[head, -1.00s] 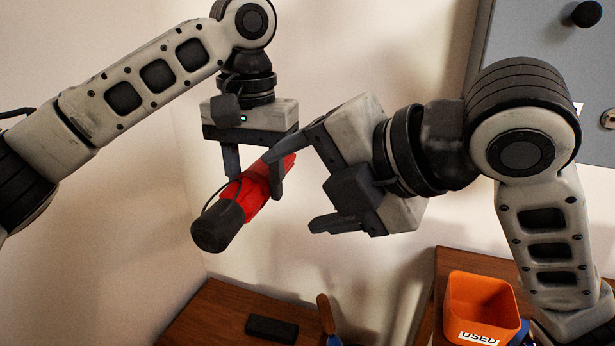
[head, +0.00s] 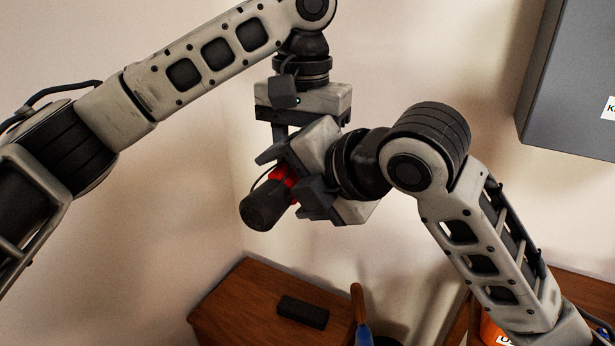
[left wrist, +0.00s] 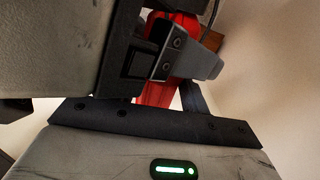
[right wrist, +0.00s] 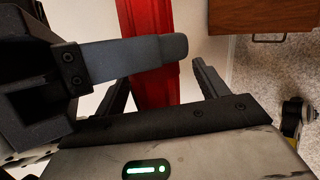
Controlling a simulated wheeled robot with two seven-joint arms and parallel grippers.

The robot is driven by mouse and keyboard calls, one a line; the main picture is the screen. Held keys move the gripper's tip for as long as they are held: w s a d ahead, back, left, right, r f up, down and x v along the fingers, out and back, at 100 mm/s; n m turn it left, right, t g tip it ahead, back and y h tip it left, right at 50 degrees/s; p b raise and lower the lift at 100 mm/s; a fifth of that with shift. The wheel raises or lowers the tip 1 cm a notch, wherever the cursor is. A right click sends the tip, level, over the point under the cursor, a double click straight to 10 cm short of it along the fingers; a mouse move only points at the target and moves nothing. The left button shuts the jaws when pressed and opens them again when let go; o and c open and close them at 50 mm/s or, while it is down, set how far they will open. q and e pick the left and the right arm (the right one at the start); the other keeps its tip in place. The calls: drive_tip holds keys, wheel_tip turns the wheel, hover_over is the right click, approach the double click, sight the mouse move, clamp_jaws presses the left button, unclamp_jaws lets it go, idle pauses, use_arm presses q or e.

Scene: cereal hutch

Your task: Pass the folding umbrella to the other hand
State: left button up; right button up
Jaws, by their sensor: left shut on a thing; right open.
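The folding umbrella has a red body (head: 284,176) and a thick dark end (head: 264,207), which points down and left in the head view. My left gripper (head: 292,142) holds it from above, its grip largely hidden behind my right gripper. My right gripper (head: 292,178) is open, with fingers on either side of the red part near the dark end. The red body shows upright between the fingers in the right wrist view (right wrist: 152,70). I cannot tell whether those fingers touch it. In the left wrist view the red body (left wrist: 158,93) is partly covered by a dark finger.
Below is a brown wooden surface (head: 225,307) with a dark block (head: 302,312) on it. A tool with a wooden handle (head: 357,300) stands beside it. An orange bin (head: 492,332) is partly hidden behind my right arm. A grey cabinet (head: 575,90) hangs at upper right.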

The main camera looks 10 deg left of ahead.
drive_tip(key=shift+a, duration=0.1)
drive_tip(key=c, duration=1.2)
use_arm(q)
drive_tip(key=o, duration=1.3)
drive_tip(key=shift+c, duration=0.2)
use_arm(e)
drive_tip(key=shift+c, duration=0.4)
